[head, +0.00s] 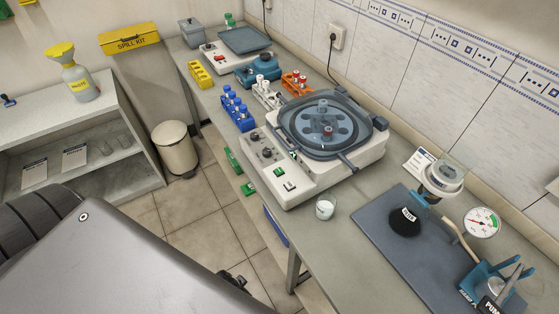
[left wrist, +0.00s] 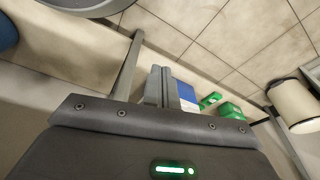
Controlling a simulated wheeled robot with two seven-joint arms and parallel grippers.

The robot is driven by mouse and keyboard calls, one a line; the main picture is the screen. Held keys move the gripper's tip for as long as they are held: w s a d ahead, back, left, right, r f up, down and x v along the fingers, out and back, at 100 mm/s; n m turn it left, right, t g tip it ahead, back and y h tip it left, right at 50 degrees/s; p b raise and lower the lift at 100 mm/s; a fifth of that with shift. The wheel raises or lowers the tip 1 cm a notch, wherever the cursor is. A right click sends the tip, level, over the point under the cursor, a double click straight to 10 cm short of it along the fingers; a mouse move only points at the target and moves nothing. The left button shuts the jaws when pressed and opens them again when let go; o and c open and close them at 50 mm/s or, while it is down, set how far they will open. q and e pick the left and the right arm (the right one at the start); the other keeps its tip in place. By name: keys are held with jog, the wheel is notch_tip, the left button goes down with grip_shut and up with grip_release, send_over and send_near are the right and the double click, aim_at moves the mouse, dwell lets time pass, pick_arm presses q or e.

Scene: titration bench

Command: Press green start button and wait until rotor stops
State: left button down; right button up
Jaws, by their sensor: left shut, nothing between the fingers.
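The centrifuge (head: 310,178) stands on the bench, a white machine with a clear lid (head: 345,105) that looks closed. The green start button (head: 279,171) is on the sloped front panel, beside a white switch (head: 289,186) and dark knobs. My left gripper (left wrist: 160,86) is shut and empty in the left wrist view, pointing toward the floor and the bench's underside, apart from the button. My right gripper is out of view.
Blue (head: 237,110), white and orange tube racks stand behind and left of the centrifuge. A small beaker (head: 325,208) stands close at its front right. A dark mat (head: 400,240) with a gauge and clamp is further right. A bin (head: 175,148) stands on the floor.

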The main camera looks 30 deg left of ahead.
pick_arm(q)
jog(key=w+d+r+m+t+p, duration=0.1)
jog(key=w+r+p, duration=0.35)
jog(key=r, duration=1.25)
jog(key=w+r+m+t+p, duration=0.25)
jog(key=w+r, duration=0.25)
jog(key=r, duration=1.2)
jog(key=w+d+r+m+t+h, duration=0.1)
jog(key=w+r+m, duration=0.3)
jog(key=w+m, duration=0.1)
jog(key=w+d+r+m+t+h+p, duration=0.1)
jog(key=w+r+m+h, duration=0.1)
jog(key=w+r+m, duration=0.2)
jog(key=w+d+r+m+t+h, duration=0.1)
jog(key=w+d+r+m+h, duration=0.1)
jog(key=w+r+m, duration=0.2)
jog(key=shift+w+r+m+t, duration=0.2)
jog(key=shift+w+m, duration=0.65)
jog(key=shift+m, duration=0.55)
jog(key=shift+w+r+m+t, duration=0.2)
jog(key=shift+w+m, duration=0.65)
jog(key=shift+m, duration=0.5)
jog(key=w+a+r+m+g+h, duration=0.1)
jog(key=a+r+m+g, duration=0.2)
jog(key=m, duration=0.9)
jog(key=shift+w+a+r+g+h+p, duration=0.15)
jog(key=shift+a+r+g+h+p, duration=0.3)
jog(key=shift+a, duration=0.75)
